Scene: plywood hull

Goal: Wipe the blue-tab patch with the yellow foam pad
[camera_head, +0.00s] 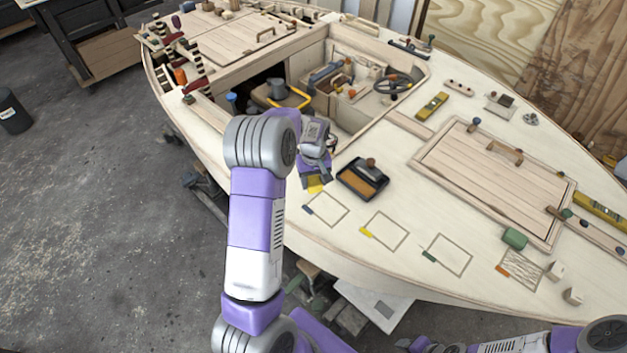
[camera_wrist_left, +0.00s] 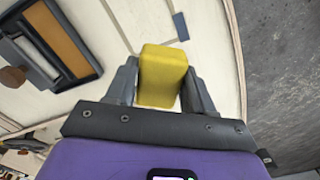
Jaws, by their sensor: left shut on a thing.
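The yellow foam pad (camera_wrist_left: 162,76) is held between the two fingers of my left gripper (camera_wrist_left: 160,88), which is shut on it. In the head view the pad (camera_head: 315,185) shows below the left gripper (camera_head: 314,176), just above the upper edge of the blue-tab patch. The blue-tab patch (camera_head: 327,209) is a thin outlined square on the pale deck with a blue tab (camera_head: 307,210) at its left corner. In the wrist view the blue tab (camera_wrist_left: 181,26) lies just beyond the pad. I cannot tell whether the pad touches the deck. My right gripper is out of view.
A black tray with an orange-brown inside (camera_head: 350,184) stands right of the pad. Yellow-tab (camera_head: 387,231), green-tab (camera_head: 448,254) and orange-tab (camera_head: 525,268) patches run to the right. A green block (camera_head: 514,238) and the deck hatch (camera_head: 490,170) lie beyond. The open cockpit is behind.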

